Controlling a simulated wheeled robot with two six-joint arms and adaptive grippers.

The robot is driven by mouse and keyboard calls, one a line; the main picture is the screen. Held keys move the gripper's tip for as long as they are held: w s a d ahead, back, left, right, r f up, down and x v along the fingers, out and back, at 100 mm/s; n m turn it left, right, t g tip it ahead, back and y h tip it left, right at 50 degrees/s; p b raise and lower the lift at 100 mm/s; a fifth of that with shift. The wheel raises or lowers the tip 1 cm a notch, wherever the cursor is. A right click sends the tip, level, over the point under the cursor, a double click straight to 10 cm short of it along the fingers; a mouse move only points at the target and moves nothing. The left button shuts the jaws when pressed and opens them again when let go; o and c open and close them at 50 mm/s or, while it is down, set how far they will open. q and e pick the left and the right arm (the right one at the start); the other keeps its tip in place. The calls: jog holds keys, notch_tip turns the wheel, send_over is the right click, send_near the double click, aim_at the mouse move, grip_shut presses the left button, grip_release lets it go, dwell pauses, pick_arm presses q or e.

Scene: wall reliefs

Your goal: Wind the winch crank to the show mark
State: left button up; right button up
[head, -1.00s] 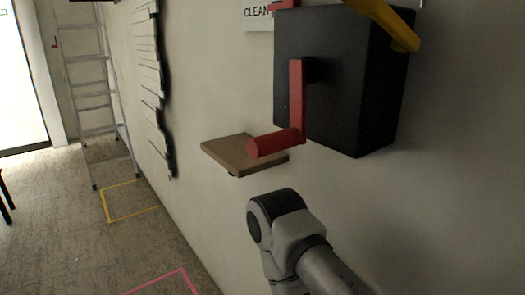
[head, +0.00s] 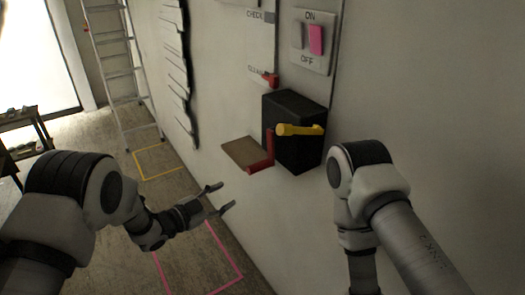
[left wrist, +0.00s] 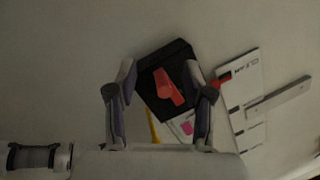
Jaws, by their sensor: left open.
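The winch is a black box (head: 309,150) on the wall, right of centre in the head view. Its red crank (head: 269,148) hangs down on the box's left face, with the grip at the bottom. A yellow lever (head: 298,130) sits on the box. My left gripper (head: 222,198) is open and empty, left of and below the crank, apart from it. In the left wrist view the crank (left wrist: 168,90) and box (left wrist: 150,62) show between and beyond the open fingers (left wrist: 165,95). A red pointer (head: 270,79) stands by the CLEAN label; I cannot see a show mark. My right gripper is out of view.
A switch panel (head: 309,62) with a pink rocker is above the box. A ladder (head: 118,70) and a dark table (head: 22,130) stand at the left. Yellow and pink outlines mark the floor.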

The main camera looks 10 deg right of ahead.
aim_at(270, 162)
pick_arm(q)
jog(key=d+r+m+g+h, duration=0.1)
jog(key=d+r, duration=0.1)
jog(key=d+r+m+g, duration=0.1)
jog(key=d+r+m, duration=0.1)
jog(key=d+r+m+h, duration=0.1)
jog(key=d+r, duration=0.1)
jog(key=shift+w+r+m+g+h+p, duration=0.3)
jog(key=shift+r+g+p, duration=0.1)
jog(key=p+x, duration=0.1)
jog(key=x, duration=0.5)
jog(key=shift+a, duration=0.1)
jog(key=shift+w+d+f+p, duration=0.1)
jog(key=shift+w+d+p, duration=0.1)
jog(key=shift+d+p, duration=0.15)
jog(key=shift+c, duration=0.4)
grip_shut()
